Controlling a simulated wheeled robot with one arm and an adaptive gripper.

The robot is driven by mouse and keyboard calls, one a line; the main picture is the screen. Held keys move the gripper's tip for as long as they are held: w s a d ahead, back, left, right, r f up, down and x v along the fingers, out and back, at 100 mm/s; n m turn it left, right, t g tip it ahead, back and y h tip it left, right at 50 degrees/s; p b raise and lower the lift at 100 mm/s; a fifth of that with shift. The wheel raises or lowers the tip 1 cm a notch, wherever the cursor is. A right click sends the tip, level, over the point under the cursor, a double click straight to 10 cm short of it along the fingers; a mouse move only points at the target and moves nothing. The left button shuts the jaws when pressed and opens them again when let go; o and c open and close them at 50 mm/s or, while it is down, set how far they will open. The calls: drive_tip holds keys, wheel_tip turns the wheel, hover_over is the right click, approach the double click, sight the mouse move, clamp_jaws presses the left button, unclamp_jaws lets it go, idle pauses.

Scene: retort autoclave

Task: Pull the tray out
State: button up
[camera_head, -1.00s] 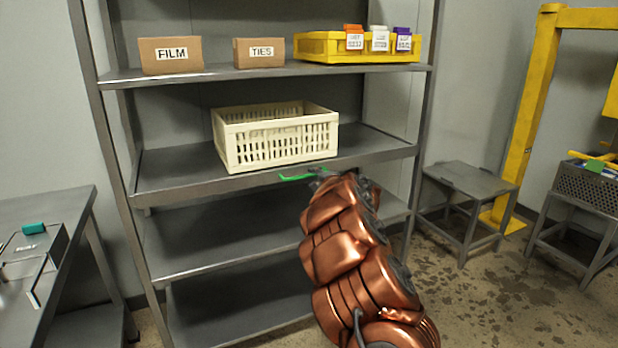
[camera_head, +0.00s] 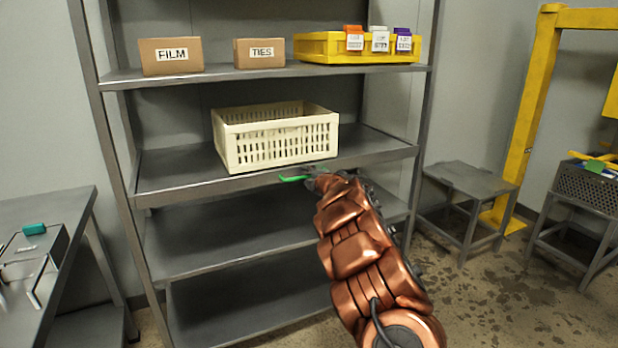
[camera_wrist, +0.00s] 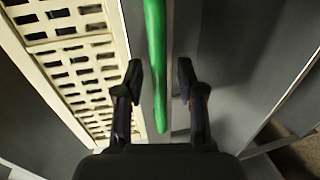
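The cream slotted tray (camera_head: 277,139) sits upright on the middle shelf (camera_head: 370,146), close to its front edge. Its slotted wall (camera_wrist: 75,65) fills the left of the wrist view. A green bar (camera_head: 292,179) shows at the shelf's front edge, just below the tray's right part. In the wrist view the green bar (camera_wrist: 155,60) runs between my fingers with a gap on each side. My gripper (camera_wrist: 159,75) is open, its fingers either side of the bar in that view. In the head view my gripper (camera_head: 312,172) is small and partly hidden by my arm.
The upper shelf holds a FILM box (camera_head: 171,56), a TIES box (camera_head: 259,53) and a yellow bin (camera_head: 320,47) with tags. A grey table (camera_head: 60,285) is at left. A small stand (camera_head: 470,180) and yellow post (camera_head: 533,110) are at right. The lower shelves are empty.

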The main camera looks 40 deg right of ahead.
clamp_jaws()
drive_tip(key=shift+s, duration=0.1)
idle(0.5)
